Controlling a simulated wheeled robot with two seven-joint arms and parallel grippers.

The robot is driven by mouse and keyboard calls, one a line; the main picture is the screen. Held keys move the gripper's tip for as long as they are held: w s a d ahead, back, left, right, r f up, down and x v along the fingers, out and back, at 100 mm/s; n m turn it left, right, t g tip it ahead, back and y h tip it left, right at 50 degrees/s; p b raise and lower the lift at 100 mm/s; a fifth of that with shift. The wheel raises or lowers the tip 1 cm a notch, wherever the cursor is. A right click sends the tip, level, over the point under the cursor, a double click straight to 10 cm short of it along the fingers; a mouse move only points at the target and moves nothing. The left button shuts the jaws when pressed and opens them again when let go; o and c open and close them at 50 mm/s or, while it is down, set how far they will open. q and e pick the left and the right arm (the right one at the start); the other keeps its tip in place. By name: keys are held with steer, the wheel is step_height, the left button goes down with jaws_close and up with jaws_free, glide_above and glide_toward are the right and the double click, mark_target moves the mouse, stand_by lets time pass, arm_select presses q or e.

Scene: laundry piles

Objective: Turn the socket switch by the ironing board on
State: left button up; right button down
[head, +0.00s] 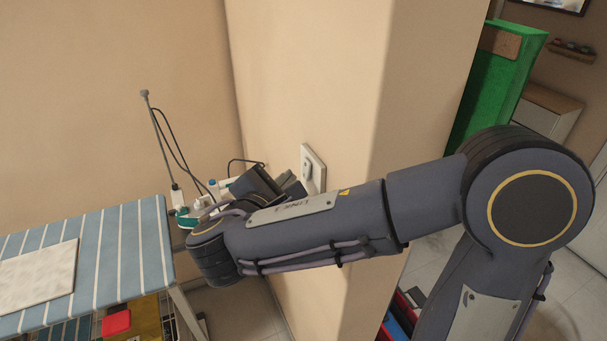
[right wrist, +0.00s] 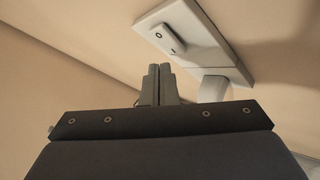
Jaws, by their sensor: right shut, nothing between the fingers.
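The socket switch is a pale rocker on a white wall plate (head: 313,168), on the wall face beside the ironing board (head: 110,255). In the right wrist view the rocker (right wrist: 166,39) sits on the plate (right wrist: 197,35) and shows a small round mark. My right gripper (right wrist: 158,72) has its two fingers together and empty, just below the rocker in that view; I cannot tell whether they touch the plate. In the head view my right gripper (head: 292,186) is close to the plate, partly hidden by my own arm. My left gripper is not in view.
A white and green iron (head: 190,217) with a dark cord is at the board's end. A pale pad (head: 40,275) lies on the board. A pale plug-like piece (right wrist: 213,88) is below the plate. The wall corner and a green cabinet (head: 490,85) are to the right.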

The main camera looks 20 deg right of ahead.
steer(key=shift+d, duration=0.15)
steer(key=shift+d, duration=0.3)
steer(key=shift+d, duration=0.3)
stand_by(0.8)
steer(key=shift+a, duration=0.1)
steer(key=shift+a, duration=0.7)
steer(key=a, duration=0.5)
steer(key=shift+s+r, duration=0.1)
steer(key=shift+r, duration=0.25)
stand_by(0.4)
